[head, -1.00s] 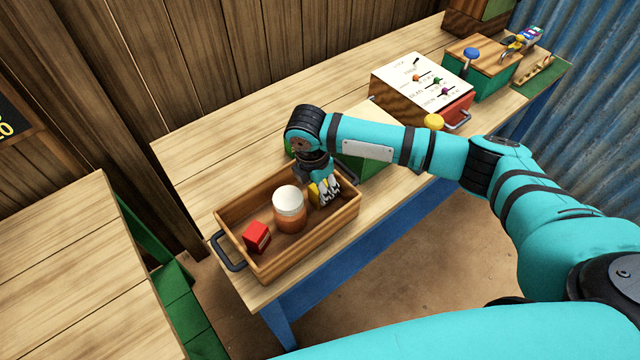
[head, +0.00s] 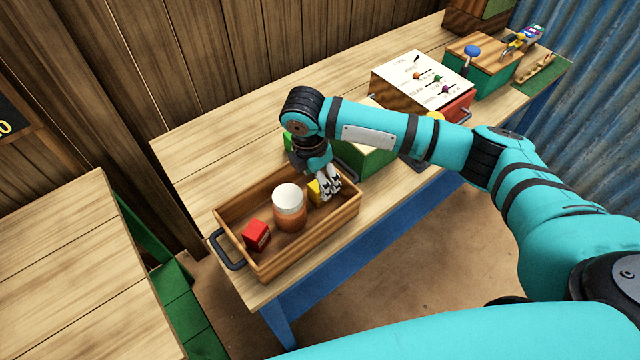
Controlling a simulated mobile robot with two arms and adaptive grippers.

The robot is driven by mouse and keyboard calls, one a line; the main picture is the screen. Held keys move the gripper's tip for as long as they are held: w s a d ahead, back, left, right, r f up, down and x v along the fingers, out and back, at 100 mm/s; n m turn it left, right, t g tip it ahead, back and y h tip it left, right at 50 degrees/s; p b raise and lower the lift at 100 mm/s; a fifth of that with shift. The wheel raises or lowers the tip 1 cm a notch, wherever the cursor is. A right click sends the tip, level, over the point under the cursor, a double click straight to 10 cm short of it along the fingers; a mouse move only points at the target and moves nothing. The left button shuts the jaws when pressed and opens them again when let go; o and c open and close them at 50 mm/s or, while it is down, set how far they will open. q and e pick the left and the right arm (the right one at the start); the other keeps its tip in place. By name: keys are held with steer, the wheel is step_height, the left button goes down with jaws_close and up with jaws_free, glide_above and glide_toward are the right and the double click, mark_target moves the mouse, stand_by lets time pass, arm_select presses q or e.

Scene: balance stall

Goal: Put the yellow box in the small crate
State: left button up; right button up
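The yellow box (head: 314,191) shows within the outline of the wooden crate (head: 311,237), near its right end. My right gripper (head: 329,198) points down over the right end of the crate, close against the yellow box. Its fingers hide part of the box, so I cannot tell whether they grip it or whether the box touches the crate floor. My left gripper is not in view.
In the crate are a white-topped orange jar (head: 290,210) and a red block (head: 256,235). A green box (head: 368,160) stands behind my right arm. A slanted panel with knobs (head: 420,75) is farther right. The table is clear left of the crate.

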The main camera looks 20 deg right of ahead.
mark_target(314, 188)
step_height(314, 188, up, 9)
steer(key=a+b, duration=0.1)
steer(key=shift+s, duration=0.25)
steer(key=shift+a+f, duration=0.1)
steer(key=shift+f, duration=0.1)
